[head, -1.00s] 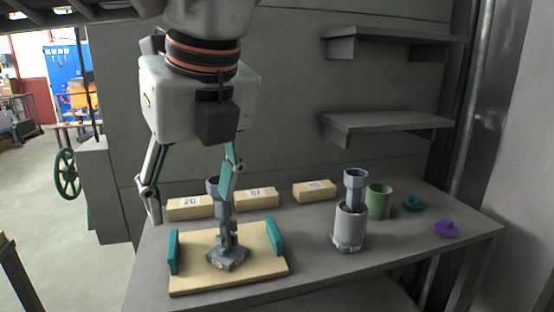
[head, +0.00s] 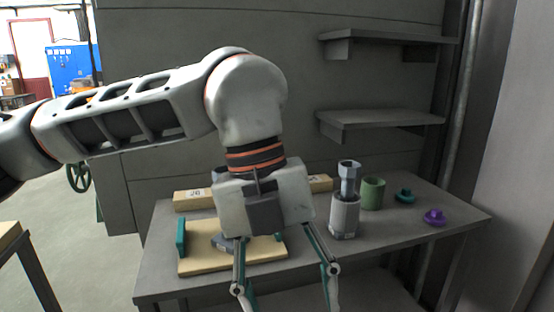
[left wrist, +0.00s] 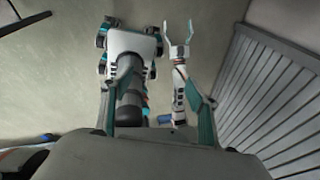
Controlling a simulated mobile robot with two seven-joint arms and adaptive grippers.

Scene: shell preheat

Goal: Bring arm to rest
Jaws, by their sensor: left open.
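My left arm reaches in from the left in the head view. Its gripper (head: 288,298) points down in front of the bench's front edge, with its fingers spread wide and nothing between them. In the left wrist view the two teal-padded fingers of the same gripper (left wrist: 157,112) stand apart and empty, with my own body and the floor beyond. My right gripper (left wrist: 178,28) shows in the left wrist view, away from the left one, with its small fingers apart and nothing seen between them.
The bench (head: 405,245) holds a tan board (head: 195,264) with teal end blocks, partly hidden by my gripper. A grey cylinder (head: 344,216) with a metal part (head: 348,180) in it, a green cup (head: 373,193), and teal (head: 405,196) and purple (head: 435,217) pieces stand right.

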